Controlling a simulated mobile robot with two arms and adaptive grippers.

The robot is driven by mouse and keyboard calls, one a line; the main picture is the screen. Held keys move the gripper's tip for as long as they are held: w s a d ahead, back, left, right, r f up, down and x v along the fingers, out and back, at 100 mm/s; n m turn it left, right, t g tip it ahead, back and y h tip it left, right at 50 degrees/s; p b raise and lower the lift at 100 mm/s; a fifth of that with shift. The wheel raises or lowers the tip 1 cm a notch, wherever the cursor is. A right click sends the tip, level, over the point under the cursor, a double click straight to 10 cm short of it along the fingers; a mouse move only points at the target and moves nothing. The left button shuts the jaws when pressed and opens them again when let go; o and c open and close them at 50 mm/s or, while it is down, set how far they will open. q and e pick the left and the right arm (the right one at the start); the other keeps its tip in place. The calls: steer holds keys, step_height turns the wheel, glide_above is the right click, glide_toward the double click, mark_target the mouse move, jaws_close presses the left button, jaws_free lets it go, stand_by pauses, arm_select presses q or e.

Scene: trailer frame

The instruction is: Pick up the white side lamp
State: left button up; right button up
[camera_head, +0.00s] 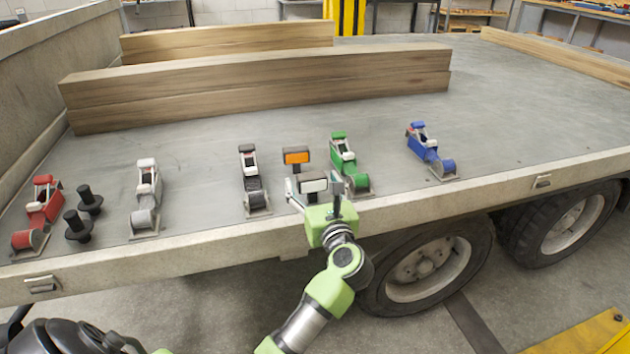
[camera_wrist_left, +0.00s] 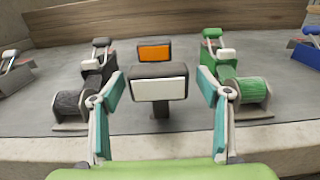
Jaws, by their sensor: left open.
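The white side lamp (camera_head: 312,183) has a pale rectangular lens in a dark housing on a short dark post. It stands upright near the front edge of the trailer bed. In the left wrist view the white side lamp (camera_wrist_left: 158,89) is centred between the spread fingers. My left gripper (camera_head: 315,190) is open and empty, with its fingers on either side of the lamp's line; I see no contact. In the wrist view the left gripper (camera_wrist_left: 163,98) shows both teal finger pads apart. The right gripper is not in view.
An orange lamp (camera_head: 296,156) stands just behind the white one. A black ratchet (camera_head: 254,182) is to the left, a green ratchet (camera_head: 346,163) to the right. A blue ratchet (camera_head: 432,151) is farther right. Timber beams (camera_head: 260,86) lie behind; the bed between is clear.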

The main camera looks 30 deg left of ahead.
arm_select(q)
steer(key=shift+w+a, duration=0.3)
steer(key=shift+a, duration=0.05)
steer(key=shift+s+d+r, duration=0.1)
steer(key=shift+s+r, duration=0.05)
steer(key=shift+c, duration=0.3)
steer(key=c, duration=1.2)
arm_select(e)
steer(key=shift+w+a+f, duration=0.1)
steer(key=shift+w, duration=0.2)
arm_select(q)
steer(key=shift+r, duration=0.1)
